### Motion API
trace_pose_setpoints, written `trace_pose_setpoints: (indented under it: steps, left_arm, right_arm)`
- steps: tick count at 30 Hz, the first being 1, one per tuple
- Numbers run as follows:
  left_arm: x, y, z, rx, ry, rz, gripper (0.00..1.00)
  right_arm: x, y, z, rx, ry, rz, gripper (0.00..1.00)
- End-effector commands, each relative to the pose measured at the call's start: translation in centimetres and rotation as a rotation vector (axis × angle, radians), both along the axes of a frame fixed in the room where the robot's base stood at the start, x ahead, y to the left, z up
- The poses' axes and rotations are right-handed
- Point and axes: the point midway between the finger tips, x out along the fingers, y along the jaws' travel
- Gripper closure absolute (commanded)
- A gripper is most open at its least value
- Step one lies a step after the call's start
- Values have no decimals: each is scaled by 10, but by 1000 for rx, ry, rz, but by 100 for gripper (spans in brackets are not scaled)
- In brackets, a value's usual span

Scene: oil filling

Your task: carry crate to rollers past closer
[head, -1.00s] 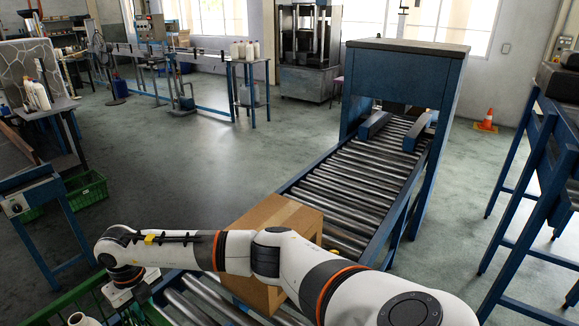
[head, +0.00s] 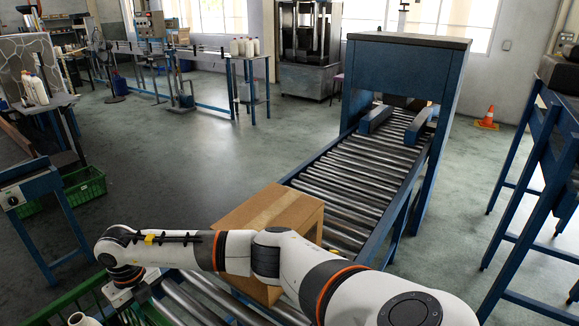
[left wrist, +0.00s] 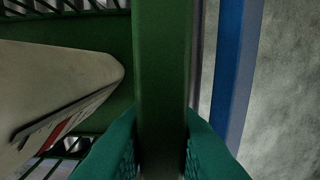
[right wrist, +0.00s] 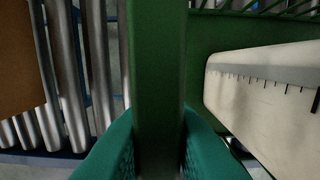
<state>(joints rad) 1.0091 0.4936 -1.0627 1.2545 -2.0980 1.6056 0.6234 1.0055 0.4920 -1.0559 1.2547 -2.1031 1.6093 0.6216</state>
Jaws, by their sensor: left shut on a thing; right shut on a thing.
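The green crate (head: 68,299) shows in part at the lower left of the head view, beside the near rollers (head: 190,298). My right gripper (head: 130,292) is at its right side. In the right wrist view its teal fingers (right wrist: 160,145) are shut on the crate's green rim (right wrist: 158,60). In the left wrist view my left gripper (left wrist: 160,145) is shut on the opposite rim (left wrist: 160,60); it is outside the head view. Pale bottles lie inside, in the left wrist view (left wrist: 55,90) and right wrist view (right wrist: 265,95). The blue closer (head: 405,85) stands over the far rollers.
A cardboard box (head: 262,218) sits on the rollers, partly behind my right arm. A blue stand (head: 40,190) and another green crate (head: 85,188) are at left. A blue frame (head: 540,180) stands at right. Floor left of the rollers is open.

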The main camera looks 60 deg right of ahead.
Motion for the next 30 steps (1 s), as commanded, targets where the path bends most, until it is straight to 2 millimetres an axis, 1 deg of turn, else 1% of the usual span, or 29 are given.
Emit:
trace_pose_setpoints:
  steps: [1,2,3,5,13,17,20,27,30]
  left_arm:
    - [1,7,-5,16,0,7,100]
    - [0,7,-3,17,2,8,78]
    - [0,7,-3,16,3,7,71]
    - [0,6,-3,14,3,7,61]
    - [0,2,-2,7,0,2,61]
    - [1,2,7,5,-2,2,61]
    - [1,2,22,5,-3,2,61]
    - [1,2,74,6,-4,3,61]
    - [1,3,93,8,-3,3,61]
  right_arm:
    - [1,-7,-5,-16,0,-8,100]
    - [0,-7,-3,-17,2,-8,78]
    - [0,-7,-3,-16,2,-8,71]
    - [0,-6,-3,-14,2,-7,61]
    - [0,-2,-2,-7,0,-3,61]
    - [0,-2,-2,-5,0,-2,61]
    - [0,-1,-2,-4,-1,-1,61]
    - [0,-1,-2,-3,-1,-1,61]
    - [0,-1,-2,-3,-1,0,61]
